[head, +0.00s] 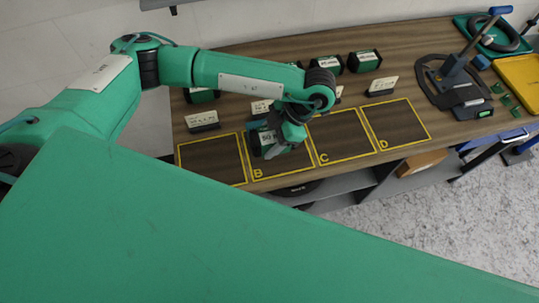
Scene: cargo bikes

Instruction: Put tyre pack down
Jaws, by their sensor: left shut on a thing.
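My left gripper (284,148) reaches down over the yellow-outlined square marked B (297,164) on the wooden bench. It is shut on a dark tyre pack (267,138) with a white label, partly hidden by the gripper. The pack is over or on square B; I cannot tell whether it touches the bench. Square C (340,138) and square D (396,124) to the right are empty. The leftmost outlined square (211,162) is also empty. My right gripper is not in view.
Several dark green packs (364,61) stand at the back of the bench (420,45). White cards (203,118) stand behind the squares. A dark stand (455,78), a green tray (492,34) and a yellow tray (522,78) are at the right. A shelf lies below.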

